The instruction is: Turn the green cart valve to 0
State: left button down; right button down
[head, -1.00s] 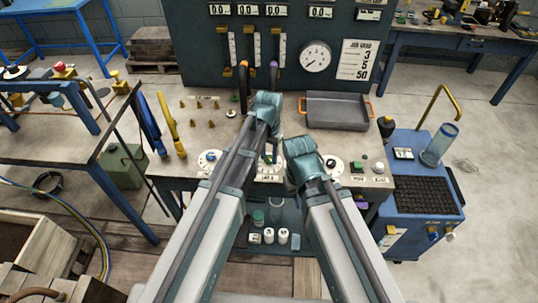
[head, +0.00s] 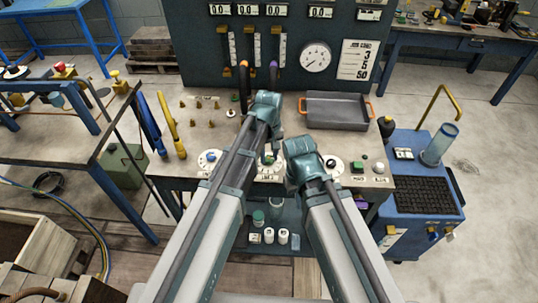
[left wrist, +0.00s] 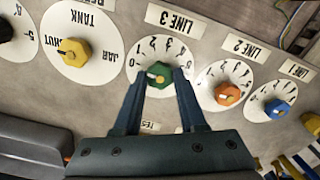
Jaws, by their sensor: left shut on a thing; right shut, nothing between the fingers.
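A green valve knob (left wrist: 158,74) sits at the centre of the white LINE 3 dial (left wrist: 178,20), which appears upside down in the left wrist view. My left gripper (left wrist: 160,80) is shut on this knob, one finger on each side. The knob's light mark lies at its left, on the side of the 0 and 1; I cannot tell the exact reading. In the head view my left gripper (head: 267,150) reaches down to this dial, partly hidden by its own wrist. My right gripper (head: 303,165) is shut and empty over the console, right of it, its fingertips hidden.
An orange LINE 2 knob (left wrist: 228,93), a blue knob (left wrist: 277,109) and a yellow TANK knob (left wrist: 74,52) stand close on either side. A grey tray (head: 337,110) with orange handles lies at the back right. A blue cart (head: 402,185) stands at the right.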

aim_at(269, 158)
pick_arm(q)
jog(key=shift+n, duration=0.6)
jog(key=shift+c, duration=2.3)
grip_release()
jog(key=shift+r, duration=0.1)
notch_tip(269, 158, up, 14)
jog(key=p, duration=1.3)
jog(key=shift+f+p, duration=0.2)
jog(key=shift+p, duration=0.2)
